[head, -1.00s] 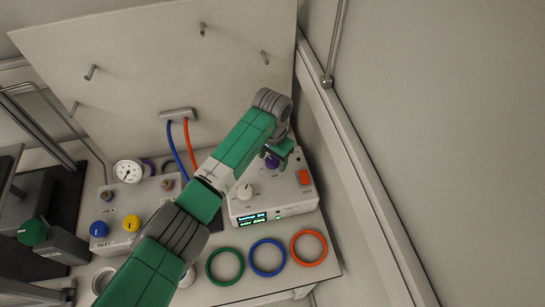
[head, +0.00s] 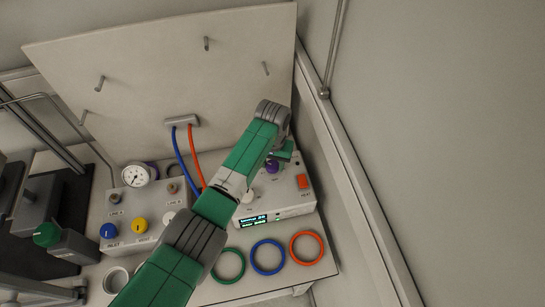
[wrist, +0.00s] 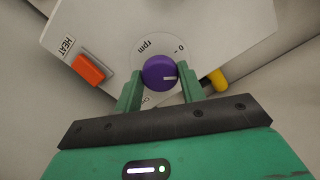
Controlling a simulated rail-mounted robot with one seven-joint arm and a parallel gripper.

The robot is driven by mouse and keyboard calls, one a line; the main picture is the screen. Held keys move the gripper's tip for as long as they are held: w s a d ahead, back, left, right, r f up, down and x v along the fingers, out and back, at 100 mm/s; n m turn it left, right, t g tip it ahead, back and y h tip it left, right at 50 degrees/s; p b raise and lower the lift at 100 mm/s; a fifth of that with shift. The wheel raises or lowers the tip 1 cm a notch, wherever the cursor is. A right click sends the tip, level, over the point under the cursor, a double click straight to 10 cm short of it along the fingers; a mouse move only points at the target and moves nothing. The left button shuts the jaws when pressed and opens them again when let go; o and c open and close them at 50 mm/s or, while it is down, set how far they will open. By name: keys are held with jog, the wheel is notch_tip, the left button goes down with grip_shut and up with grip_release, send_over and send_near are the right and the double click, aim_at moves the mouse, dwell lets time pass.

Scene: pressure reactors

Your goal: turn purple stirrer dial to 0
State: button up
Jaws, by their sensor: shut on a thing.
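The purple stirrer dial (wrist: 159,73) sits on the white control box, with a pale pointer line that faces right in the wrist view. The scale around it shows "rpm" and a "0" mark at upper right of the dial; the pointer is not lined up with that 0. My gripper (wrist: 158,88) has its green fingers on both sides of the dial, shut on it. In the head view the dial (head: 272,166) shows just below my gripper (head: 280,158), partly hidden by my arm.
The box (head: 290,207) also bears an orange HEAT switch (wrist: 88,68) and a lit display (head: 254,221). A white knob (head: 248,197) is partly behind my arm. Green, blue and orange rings (head: 307,247) lie in front. A yellow part (wrist: 217,80) is close to the right finger.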

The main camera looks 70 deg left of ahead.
aim_at(273, 165)
jog(key=n+p, duration=0.1)
jog(key=n, duration=0.2)
jog(key=shift+r+n+p, duration=0.15)
jog(key=shift+n+p, duration=0.6)
jog(key=shift+n, duration=1.35)
jog(key=o, duration=1)
jog(key=shift+c, duration=0.2)
notch_tip(273, 165, up, 8)
jog(key=shift+f+p, duration=0.2)
jog(key=shift+p, duration=0.75)
